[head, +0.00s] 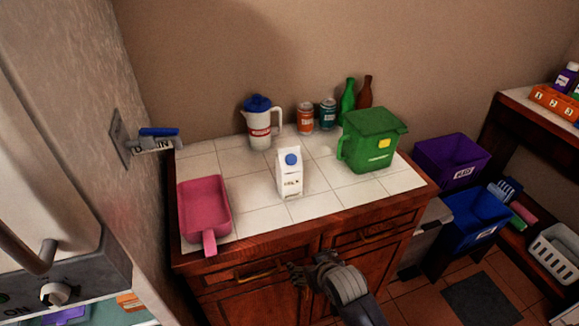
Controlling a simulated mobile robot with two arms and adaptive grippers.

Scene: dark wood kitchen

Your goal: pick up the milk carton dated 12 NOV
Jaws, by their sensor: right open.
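One white milk carton (290,174) with a blue cap stands upright near the middle of the white tiled counter (245,199). Small print shows on its front, but it is too small to read a date. My right gripper (297,275) is at the counter's front edge, low in front of the cabinet drawers, below the carton in the picture. It is open and apart from the carton. My left gripper is not in view.
A pink pan (203,204) lies left of the carton. A white pitcher (259,124) with a blue lid, two cans (305,118), two bottles (347,100) and a green bin (370,138) stand behind and right. Purple (450,160) and blue (476,215) bins sit right of the counter.

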